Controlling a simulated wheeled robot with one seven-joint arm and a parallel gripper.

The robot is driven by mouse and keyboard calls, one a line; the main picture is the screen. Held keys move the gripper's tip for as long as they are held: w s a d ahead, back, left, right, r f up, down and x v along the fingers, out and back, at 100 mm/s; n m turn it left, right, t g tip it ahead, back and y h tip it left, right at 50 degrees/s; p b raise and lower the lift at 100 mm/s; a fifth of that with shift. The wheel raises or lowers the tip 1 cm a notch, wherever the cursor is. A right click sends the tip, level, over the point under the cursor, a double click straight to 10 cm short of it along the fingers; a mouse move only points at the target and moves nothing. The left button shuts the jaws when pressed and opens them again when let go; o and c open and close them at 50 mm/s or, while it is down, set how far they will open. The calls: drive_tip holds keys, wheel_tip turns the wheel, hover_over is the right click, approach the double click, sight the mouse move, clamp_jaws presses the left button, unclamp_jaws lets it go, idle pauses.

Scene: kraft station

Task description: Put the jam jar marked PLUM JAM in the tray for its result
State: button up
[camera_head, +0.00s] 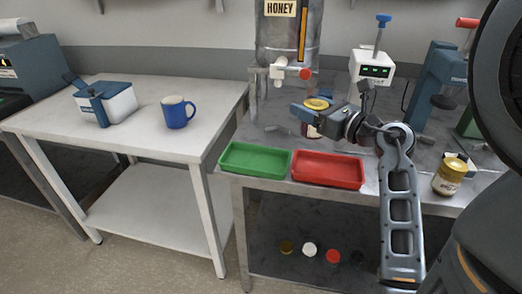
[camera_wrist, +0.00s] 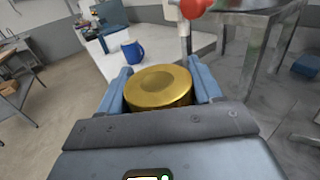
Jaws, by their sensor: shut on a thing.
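My gripper (camera_head: 316,113) is shut on a jar with a gold lid (camera_head: 315,104), above the grey bench and behind the red tray. In the wrist view the gold lid (camera_wrist: 158,86) sits between the two blue fingers. The jar's body is dark and mostly hidden, and no label can be read. A green tray (camera_head: 254,172) and a red tray (camera_head: 327,182) lie side by side at the bench's front edge; both look empty. Another gold-lidded jar (camera_head: 449,178) with a pale label stands on the bench at right; its writing is too small to read.
A metal HONEY tank (camera_head: 288,40) with a red-knobbed tap (camera_head: 305,74) stands behind my gripper. A white device with a green display (camera_head: 375,71) and a blue press (camera_head: 434,85) stand at the back. A blue mug (camera_head: 176,113) and a blue-white box (camera_head: 110,103) are on the left table.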

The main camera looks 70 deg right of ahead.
drive_tip(key=shift+w+a+f, duration=0.45)
drive_tip(key=shift+w+f, duration=1.2)
drive_tip(key=shift+f, duration=0.05)
drive_tip(key=shift+w+a+f, duration=0.45)
drive_tip(key=shift+w+f, duration=1.2)
drive_tip(key=shift+f, duration=0.05)
drive_tip(key=shift+w+a+f, duration=0.45)
drive_tip(key=shift+w+f, duration=1.2)
drive_tip(key=shift+f, duration=0.05)
drive_tip(key=shift+f, duration=0.1)
drive_tip(key=o, duration=1.5)
drive_tip(key=shift+s+a, duration=0.1)
drive_tip(key=shift+s, duration=0.05)
drive_tip(key=b+v, duration=0.3)
drive_tip(key=v, duration=0.8)
drive_tip(key=shift+s+a, duration=0.15)
drive_tip(key=shift+s, duration=0.2)
